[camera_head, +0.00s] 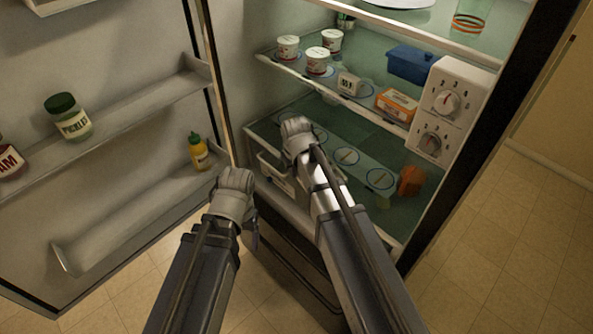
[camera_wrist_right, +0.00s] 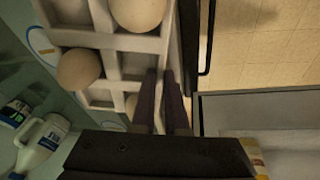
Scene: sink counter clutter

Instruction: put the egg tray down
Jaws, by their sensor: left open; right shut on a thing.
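The egg tray (camera_wrist_right: 130,42) is a pale, gridded tray with several brown eggs (camera_wrist_right: 78,70) in its cells. My right gripper (camera_wrist_right: 163,78) is shut on the tray's edge, its dark fingers close together there. In the head view my right gripper (camera_head: 297,130) is inside the fridge, over the lower shelf (camera_head: 385,153). A pale piece beside it, to the left and below, looks like the tray, but no eggs show there. I cannot tell whether the tray touches the shelf. My left gripper (camera_head: 238,182) is open and empty at the fridge opening, left of the right one.
Flat ringed round marks (camera_head: 347,156) lie on the lower shelf, with an orange-brown object (camera_head: 411,181) at its right. Yogurt cups (camera_head: 319,60), an orange box (camera_head: 396,105) and a blue container (camera_head: 412,62) stand above. The open door (camera_head: 120,115) holds a pickle jar (camera_head: 68,116) and a yellow bottle (camera_head: 198,152).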

